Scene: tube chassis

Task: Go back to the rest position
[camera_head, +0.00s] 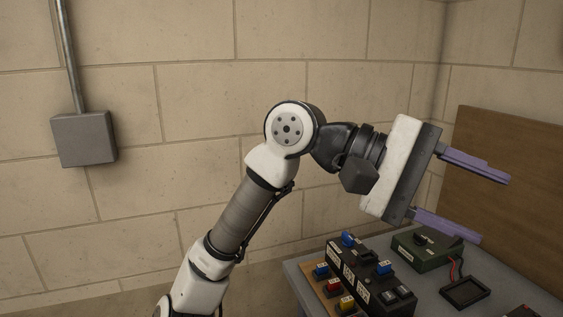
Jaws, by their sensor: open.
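My gripper (478,194) is raised at the right of the head view, above the grey table (432,302). Its two purple fingers point to the right and stand wide apart, with nothing between them. The fingers look clear of everything on the table. My arm comes up from the bottom, bends at a high elbow and reaches to the right.
Below the gripper, a black box with blue, red and yellow parts (368,276) and a green box (425,248) with wires to a black tray (465,291) stand on the table. A brown board (505,190) stands behind. A grey wall box (84,139) hangs at left.

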